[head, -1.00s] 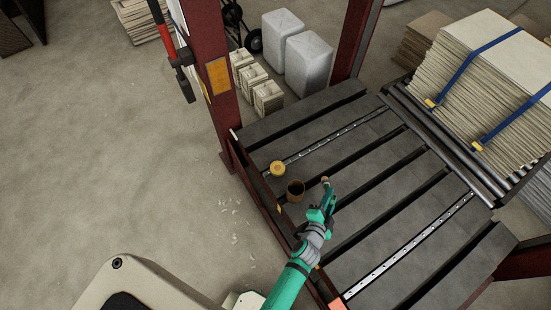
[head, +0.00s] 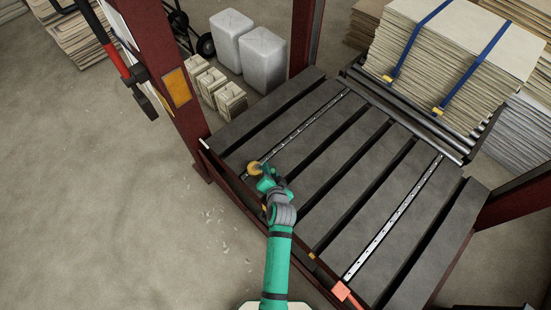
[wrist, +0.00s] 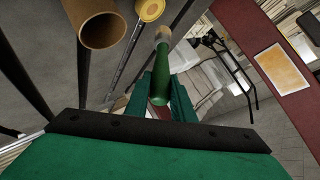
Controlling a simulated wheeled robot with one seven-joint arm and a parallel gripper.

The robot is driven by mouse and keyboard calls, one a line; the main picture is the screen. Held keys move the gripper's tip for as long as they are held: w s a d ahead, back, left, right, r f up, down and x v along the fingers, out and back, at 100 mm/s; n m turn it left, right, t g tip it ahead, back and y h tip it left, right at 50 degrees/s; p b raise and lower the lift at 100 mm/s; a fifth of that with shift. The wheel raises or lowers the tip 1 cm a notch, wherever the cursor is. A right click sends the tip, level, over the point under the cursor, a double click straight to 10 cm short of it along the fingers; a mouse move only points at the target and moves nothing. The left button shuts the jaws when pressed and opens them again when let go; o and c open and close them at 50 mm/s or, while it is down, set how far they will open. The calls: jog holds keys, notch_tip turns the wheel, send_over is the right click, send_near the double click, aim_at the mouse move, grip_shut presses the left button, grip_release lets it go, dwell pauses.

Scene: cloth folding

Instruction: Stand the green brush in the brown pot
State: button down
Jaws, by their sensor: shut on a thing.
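The green brush (wrist: 160,78) is between the two green fingers of my gripper (wrist: 161,98) in the wrist view, with its pale tan end pointing away from the palm. My gripper is shut on it. The brown pot (wrist: 100,30) shows at the top left of the wrist view, its round rim towards the camera. The brush appears to the right of the pot and outside it. In the head view my gripper (head: 266,178) is over the near left edge of the slatted table and hides most or all of the pot.
A round yellow thing (head: 254,168) lies on the slatted table (head: 345,190) just beyond my gripper; it also shows in the wrist view (wrist: 150,9). A red post (head: 165,75) rises at the table's left corner. The slats to the right are clear.

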jog(key=r+n+g, duration=0.1)
jog(key=w+r+n+g, duration=0.1)
jog(key=r, duration=0.1)
jog(key=w+r+n+g, duration=0.1)
jog(key=n, duration=0.1)
jog(key=shift+r+g, duration=0.3)
jog(key=shift+r, duration=0.1)
notch_tip(320, 180, up, 6)
jog(key=s+d+f+n+g+h, duration=0.1)
jog(key=s+d+n+g+h, duration=0.1)
jog(key=s+d+n, duration=0.1)
notch_tip(320, 180, down, 13)
dwell(1.0)
jog(key=shift+a, duration=0.1)
jog(key=c, duration=1.4)
grip_release()
jog(key=shift+c, duration=0.2)
jog(key=shift+r, duration=0.1)
jog(key=v, duration=1)
jog(key=shift+r, duration=0.35)
